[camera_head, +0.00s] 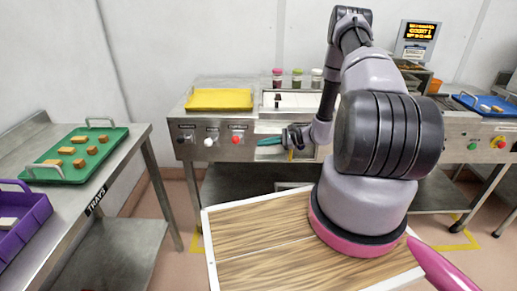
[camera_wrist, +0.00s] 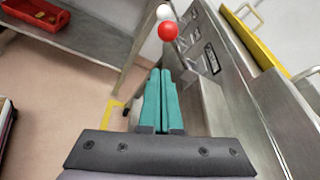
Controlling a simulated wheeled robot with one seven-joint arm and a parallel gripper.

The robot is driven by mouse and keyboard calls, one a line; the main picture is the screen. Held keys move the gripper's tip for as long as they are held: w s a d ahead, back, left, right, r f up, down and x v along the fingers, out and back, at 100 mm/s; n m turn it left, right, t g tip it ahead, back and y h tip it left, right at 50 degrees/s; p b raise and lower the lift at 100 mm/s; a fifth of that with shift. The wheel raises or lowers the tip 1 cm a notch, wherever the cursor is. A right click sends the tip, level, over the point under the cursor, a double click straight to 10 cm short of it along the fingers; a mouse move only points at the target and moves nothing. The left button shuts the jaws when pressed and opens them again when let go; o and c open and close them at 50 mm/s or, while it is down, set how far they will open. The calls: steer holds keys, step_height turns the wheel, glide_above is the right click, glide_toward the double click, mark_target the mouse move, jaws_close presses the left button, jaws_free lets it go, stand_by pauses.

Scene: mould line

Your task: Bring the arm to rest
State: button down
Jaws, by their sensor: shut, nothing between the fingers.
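My gripper (camera_wrist: 160,97) shows in the wrist view with its two teal fingers together and nothing between them. In the head view my gripper (camera_head: 268,141) is in front of the steel machine bench (camera_head: 222,165), near its front panel and to the right of the knobs. My arm rises from its pink-ringed base, bends over at the top and comes down towards the bench. In the wrist view a red knob (camera_wrist: 168,31) and a white knob (camera_wrist: 164,12) on the bench front are just beyond the fingertips. I cannot tell whether the fingers touch anything.
A yellow tray (camera_head: 220,99) lies on the bench top, with several jars behind. At left a steel table holds a green tray (camera_head: 75,176) of brown pieces and a purple crate (camera_head: 38,222). A blue tray (camera_head: 484,104) is at right. A red bin (camera_wrist: 36,14) sits on a low shelf.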

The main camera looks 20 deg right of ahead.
steer(key=shift+v, duration=1.05)
steer(key=shift+d, duration=0.1)
steer(key=s+a+r+n+g+h, duration=0.1)
steer(key=s+a+r+n+g, duration=0.15)
steer(key=r, duration=0.75)
steer(key=s+a+r+n+g+h, duration=0.1)
steer(key=s+r+n+h, duration=0.15)
steer(key=r, duration=0.75)
steer(key=s+a+r+n+g+h, duration=0.1)
steer(key=s+a+r+n+g, duration=0.2)
steer(key=r, duration=0.7)
steer(key=s+d+r+n+t+h, duration=0.3)
steer(key=s+r+n+t+h, duration=0.2)
steer(key=s+r, duration=1.3)
steer(key=s+t+h, duration=0.1)
steer(key=s+t, duration=0.1)
steer(key=shift+s+h, duration=0.35)
steer(key=shift+s, duration=0.05)
